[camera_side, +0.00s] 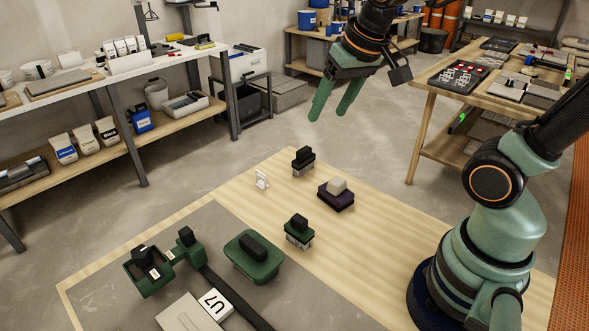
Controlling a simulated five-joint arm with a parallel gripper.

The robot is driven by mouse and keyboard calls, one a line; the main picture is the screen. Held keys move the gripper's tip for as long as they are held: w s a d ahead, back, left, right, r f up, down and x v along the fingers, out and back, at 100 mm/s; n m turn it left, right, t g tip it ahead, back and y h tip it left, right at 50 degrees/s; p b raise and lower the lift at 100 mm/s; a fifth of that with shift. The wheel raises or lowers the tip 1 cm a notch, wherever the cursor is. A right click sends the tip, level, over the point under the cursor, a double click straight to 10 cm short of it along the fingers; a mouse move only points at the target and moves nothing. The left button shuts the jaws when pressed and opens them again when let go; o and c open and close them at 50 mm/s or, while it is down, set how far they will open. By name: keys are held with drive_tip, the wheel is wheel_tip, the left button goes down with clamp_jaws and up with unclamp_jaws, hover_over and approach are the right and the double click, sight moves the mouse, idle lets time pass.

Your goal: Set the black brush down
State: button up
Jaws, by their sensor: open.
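The black brush (303,160) stands on the wooden tabletop (385,240) near its far edge, block up, with its greyish bristles on the wood. My gripper (329,116) is raised above and beyond that edge, up and to the right of the brush in the picture. Its two green fingers are apart, with nothing between them. It is clear of the brush.
A dark purple block with a beige top (336,194) and a green brush (298,233) stand nearer. A small white piece (262,179) stands left of the black brush.

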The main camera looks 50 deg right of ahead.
drive_tip(key=shift+s+a+f+n+t, duration=0.15)
drive_tip(key=shift+s+a+f+n, duration=0.1)
drive_tip(key=shift+s+n, duration=0.35)
drive_tip(key=shift+s+a+f+n+t, duration=0.1)
drive_tip(key=shift+s+a+n+t, duration=0.15)
drive_tip(key=shift+s+n, duration=0.3)
drive_tip(key=shift+s+a+f+n+t, duration=0.1)
drive_tip(key=shift+s+a+f+n, duration=0.15)
drive_tip(key=shift+s+n, duration=0.35)
drive_tip(key=shift+s+r, duration=0.1)
